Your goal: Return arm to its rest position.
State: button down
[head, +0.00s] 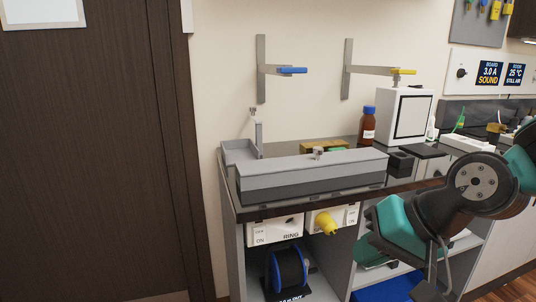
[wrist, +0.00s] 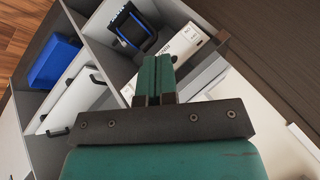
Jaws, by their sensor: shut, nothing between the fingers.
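My arm shows at the right of the head view, its dark joint and green links bent in front of the bench's right part. The fingertips of my gripper are not clear in the head view. In the wrist view my gripper (wrist: 158,80) has its two green fingers together, with nothing between them. Behind the fingers are the shelves and drawer front below the bench, seen tilted.
A long grey box (head: 310,175) lies on the dark bench. A brown bottle (head: 368,125) and a white framed panel (head: 408,118) stand behind. Below are a yellow plug (head: 326,222), a blue reel (head: 288,268) and a blue bin (wrist: 54,62). The left floor area is clear.

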jog(key=s+r+n+g+h+p, duration=0.2)
jog(key=s+r+n+g, duration=0.15)
jog(key=s+n, duration=0.65)
notch_tip(320, 180, up, 12)
jog(key=s+m+p, duration=0.1)
jog(key=s+p, duration=0.1)
jog(key=p, duration=0.9)
jog(key=shift+a+f+m+g, duration=0.2)
jog(key=shift+f+m+g, duration=0.05)
jog(key=shift+m+g, duration=0.2)
